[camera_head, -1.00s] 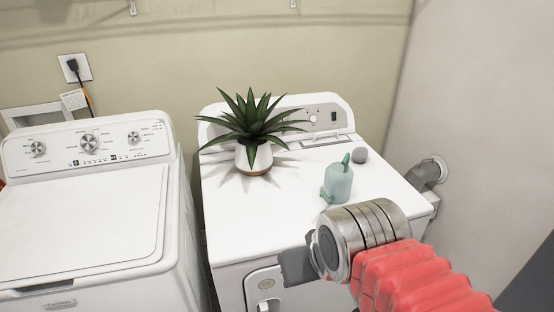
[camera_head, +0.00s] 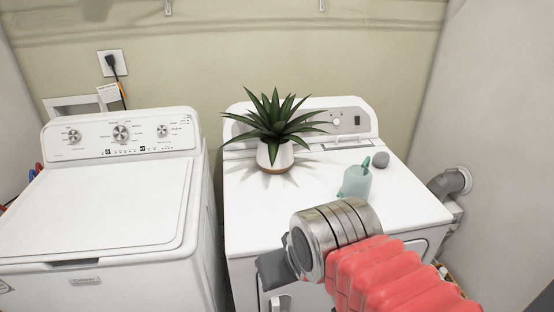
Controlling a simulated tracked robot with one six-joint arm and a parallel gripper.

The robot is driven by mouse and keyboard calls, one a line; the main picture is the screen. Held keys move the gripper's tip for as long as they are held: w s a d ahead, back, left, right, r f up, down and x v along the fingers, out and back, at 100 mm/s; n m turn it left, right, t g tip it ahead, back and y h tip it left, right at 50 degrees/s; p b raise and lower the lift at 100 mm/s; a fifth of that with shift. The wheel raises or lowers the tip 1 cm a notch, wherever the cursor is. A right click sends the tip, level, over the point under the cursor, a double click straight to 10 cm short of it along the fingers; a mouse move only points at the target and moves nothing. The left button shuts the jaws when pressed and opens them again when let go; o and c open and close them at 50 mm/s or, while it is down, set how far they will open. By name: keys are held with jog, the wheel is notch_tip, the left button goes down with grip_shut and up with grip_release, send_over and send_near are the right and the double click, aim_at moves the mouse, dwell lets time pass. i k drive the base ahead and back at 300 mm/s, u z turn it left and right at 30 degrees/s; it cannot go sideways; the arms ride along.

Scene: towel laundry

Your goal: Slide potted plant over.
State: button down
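The potted plant (camera_head: 275,153) stands upright on top of the right-hand white machine (camera_head: 255,215), toward its back left. It has long dark green leaves and a white pot with a brown base. My gripper (camera_head: 272,270) shows as a dark grey part at the end of my silver and red arm, in front of the machine's front edge. It is well apart from the plant, nearer to me and below it. Its fingers are mostly hidden, so its opening does not show.
A white washer (camera_head: 90,210) is at the left, with a narrow gap between the machines. A grey duct (camera_head: 450,184) runs to the right wall. The machine top in front of the plant is clear.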

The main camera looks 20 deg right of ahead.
aim_at(275, 155)
jog(key=u, duration=1.05)
jog(key=k, duration=0.55)
jog(key=z, duration=1.4)
jog(key=i, duration=1)
